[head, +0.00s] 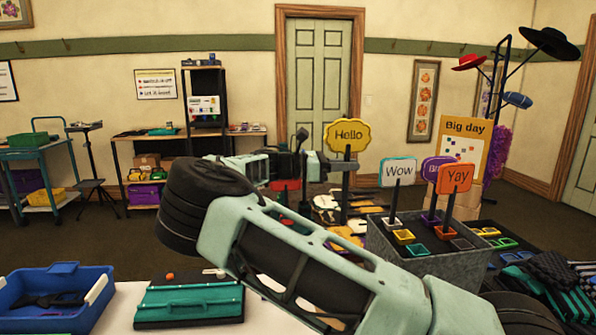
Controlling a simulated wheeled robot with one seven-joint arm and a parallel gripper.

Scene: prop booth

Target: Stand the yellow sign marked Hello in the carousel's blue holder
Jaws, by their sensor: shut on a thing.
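The yellow Hello sign (348,133) stands upright on a dark stick (345,190), up in the air left of the Wow sign. My gripper (345,166) is shut on the stick just below the board. The stick's lower end is near other coloured items behind my arm, and I cannot tell whether it touches anything. Coloured holders, including a yellow one (403,237), sit in the grey bin. More small coloured holders (487,231) show to the right of it. I cannot make out for sure which part is the carousel or its blue holder; my arm hides much of the middle.
The grey bin (395,262) holds the Wow (398,171), Yay (455,178) and partly hidden purple (432,168) signs on sticks. A Big day board (462,145) and hat stand (498,85) are behind. A blue tray (45,325) and teal case (190,302) lie at front left.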

